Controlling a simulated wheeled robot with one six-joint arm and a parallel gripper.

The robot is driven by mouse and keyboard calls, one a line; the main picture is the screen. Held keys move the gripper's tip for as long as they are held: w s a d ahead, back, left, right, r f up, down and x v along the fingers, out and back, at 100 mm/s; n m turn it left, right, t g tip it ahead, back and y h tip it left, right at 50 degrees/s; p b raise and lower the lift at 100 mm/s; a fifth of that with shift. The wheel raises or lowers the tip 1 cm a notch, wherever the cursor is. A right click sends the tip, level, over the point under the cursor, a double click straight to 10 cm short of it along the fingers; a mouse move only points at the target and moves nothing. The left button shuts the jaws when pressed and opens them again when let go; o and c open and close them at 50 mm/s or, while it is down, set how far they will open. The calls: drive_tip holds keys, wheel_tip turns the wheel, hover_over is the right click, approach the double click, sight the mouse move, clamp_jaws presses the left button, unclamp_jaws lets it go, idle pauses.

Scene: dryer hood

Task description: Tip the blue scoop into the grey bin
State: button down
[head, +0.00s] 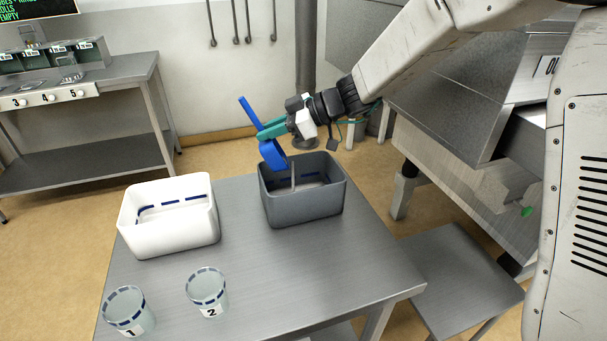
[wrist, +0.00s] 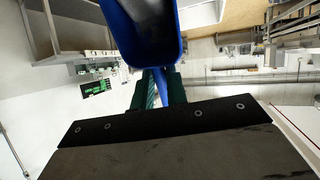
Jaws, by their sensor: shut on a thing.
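The blue scoop (head: 272,152) is held above the grey bin (head: 303,208), steeply tilted with its bowl low and its handle up. My gripper (head: 272,130), with green fingers, is shut on the scoop's handle. A thin pale streak, which looks like falling material, runs from the scoop down into the grey bin. In the wrist view the scoop (wrist: 146,30) shows at the top with its blue bowl, and the green fingers (wrist: 158,88) close on its handle. The bottom of the grey bin is partly hidden by its walls.
A white bin (head: 170,238) stands left of the grey bin on the metal table (head: 270,270). Two clear cups stand near the front, marked 1 (head: 128,312) and 2 (head: 207,292). A side bench (head: 130,70) is at the left, and a large metal hood (head: 450,90) is at the right.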

drive_tip(key=shift+d+r+y+p, duration=0.2)
drive_tip(key=shift+d+y+p, duration=0.1)
drive_tip(key=shift+d+y, duration=0.35)
idle(0.3)
drive_tip(key=shift+w+d+r+y, duration=0.15)
drive_tip(key=shift+d+y, duration=0.3)
drive_tip(key=shift+d, duration=0.3)
drive_tip(key=shift+w+d+y, duration=0.1)
drive_tip(key=shift+d+y, duration=0.3)
drive_tip(key=shift+d, duration=0.3)
drive_tip(key=shift+w+d+m+y+p, duration=0.2)
drive_tip(key=shift+d+m+y+p, duration=0.4)
drive_tip(key=shift+d+y, duration=1.05)
idle(1.1)
